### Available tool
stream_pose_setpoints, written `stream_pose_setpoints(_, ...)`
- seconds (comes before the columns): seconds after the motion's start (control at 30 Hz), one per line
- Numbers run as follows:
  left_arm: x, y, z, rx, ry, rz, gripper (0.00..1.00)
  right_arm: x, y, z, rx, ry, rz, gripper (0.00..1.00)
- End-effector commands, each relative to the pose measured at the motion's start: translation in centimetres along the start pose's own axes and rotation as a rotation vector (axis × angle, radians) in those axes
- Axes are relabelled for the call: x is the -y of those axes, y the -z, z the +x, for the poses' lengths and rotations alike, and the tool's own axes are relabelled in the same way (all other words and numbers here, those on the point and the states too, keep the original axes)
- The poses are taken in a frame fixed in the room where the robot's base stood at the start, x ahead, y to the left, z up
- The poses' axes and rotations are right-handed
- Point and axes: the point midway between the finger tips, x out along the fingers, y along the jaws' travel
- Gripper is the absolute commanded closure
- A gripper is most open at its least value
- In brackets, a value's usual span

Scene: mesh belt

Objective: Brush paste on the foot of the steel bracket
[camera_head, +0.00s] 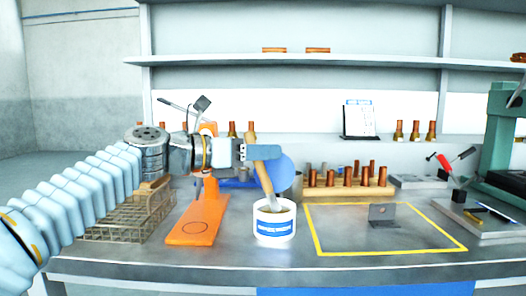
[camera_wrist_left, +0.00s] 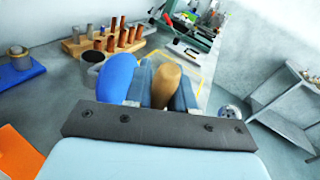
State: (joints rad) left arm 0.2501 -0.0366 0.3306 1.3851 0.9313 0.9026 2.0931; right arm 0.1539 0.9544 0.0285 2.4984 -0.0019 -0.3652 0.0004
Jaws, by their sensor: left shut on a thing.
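My left gripper (camera_head: 262,152) is shut on the wooden handle of a brush (camera_head: 264,178). The handle also shows between the two fingers in the left wrist view (camera_wrist_left: 166,84). The brush points down and leans, its lower end inside a white paste pot (camera_head: 274,228) with a blue label. The bristles are hidden in the pot. The steel bracket (camera_head: 382,214), a small grey angled piece, stands on the bench inside a yellow outlined area (camera_head: 330,244), to the right of the pot and apart from the brush. My right gripper is not in view.
An orange board (camera_head: 196,228) lies left of the pot, with a wire basket (camera_head: 120,222) beyond it. A wooden block with copper pieces (camera_head: 350,190) stands behind the yellow area. A blue round thing (camera_head: 284,172) is behind the brush. A green press (camera_head: 498,130) stands at right.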

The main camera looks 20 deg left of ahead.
Motion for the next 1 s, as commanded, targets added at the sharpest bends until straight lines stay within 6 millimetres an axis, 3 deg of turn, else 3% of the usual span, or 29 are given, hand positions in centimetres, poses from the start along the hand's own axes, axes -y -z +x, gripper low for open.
stream_pose_setpoints(0.37,-0.1,0.2,0.1,-0.007,0.001,-0.003,1.00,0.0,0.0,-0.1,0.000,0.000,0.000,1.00)
stream_pose_setpoints(0.93,0.8,-4.9,-0.3,-0.003,0.000,-0.001,1.00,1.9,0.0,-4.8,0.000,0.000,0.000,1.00)
stream_pose_setpoints(1.0,0.8,-5.1,-0.3,-0.003,0.001,0.001,1.00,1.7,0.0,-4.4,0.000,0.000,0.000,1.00)
